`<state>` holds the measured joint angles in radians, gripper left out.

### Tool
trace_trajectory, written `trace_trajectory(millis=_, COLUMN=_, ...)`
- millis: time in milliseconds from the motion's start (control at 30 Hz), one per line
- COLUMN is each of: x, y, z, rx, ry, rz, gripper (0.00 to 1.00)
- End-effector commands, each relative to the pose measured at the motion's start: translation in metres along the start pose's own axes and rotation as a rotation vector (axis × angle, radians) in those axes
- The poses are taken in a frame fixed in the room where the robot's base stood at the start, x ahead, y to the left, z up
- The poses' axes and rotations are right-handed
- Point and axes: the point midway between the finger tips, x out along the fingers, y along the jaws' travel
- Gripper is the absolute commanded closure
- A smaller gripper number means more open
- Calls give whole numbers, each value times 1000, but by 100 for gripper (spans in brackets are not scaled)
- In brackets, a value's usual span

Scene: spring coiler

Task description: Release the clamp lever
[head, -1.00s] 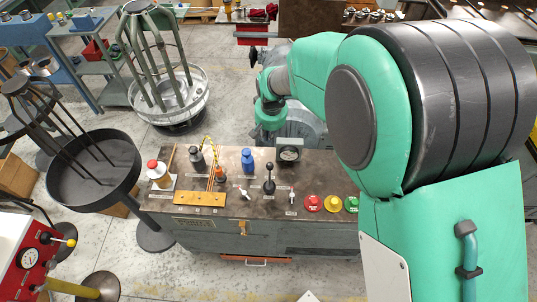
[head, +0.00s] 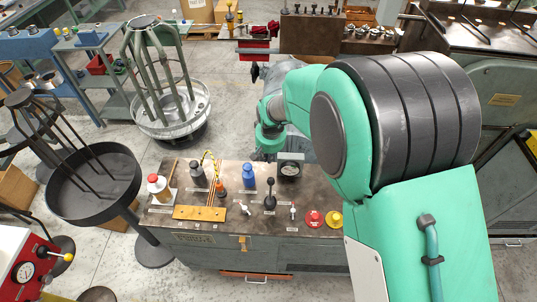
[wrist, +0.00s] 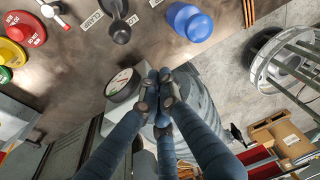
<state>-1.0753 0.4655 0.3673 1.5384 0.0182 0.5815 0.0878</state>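A black ball-topped lever (head: 270,196) stands upright on the brown bench top, and its knob shows in the wrist view (wrist: 120,32). Small white labels lie beside these controls.
Red (head: 314,218) and yellow (head: 334,219) buttons are at right; the wrist view adds a green one (wrist: 5,75). A grey machine body lies behind the bench.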

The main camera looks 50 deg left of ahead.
Motion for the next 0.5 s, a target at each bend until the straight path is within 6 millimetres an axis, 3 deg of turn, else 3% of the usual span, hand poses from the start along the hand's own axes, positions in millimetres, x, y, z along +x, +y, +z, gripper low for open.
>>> trace_trajectory(millis=100, x=20, y=0, z=1, rx=0, ry=-2, rz=0, gripper=100)
trace_trajectory(millis=400, x=54, y=0, z=0, rx=0, ry=-1, rz=0, gripper=100)
trace_trajectory(millis=500, x=46, y=0, z=9, rx=0, ry=1, rz=0, gripper=100)
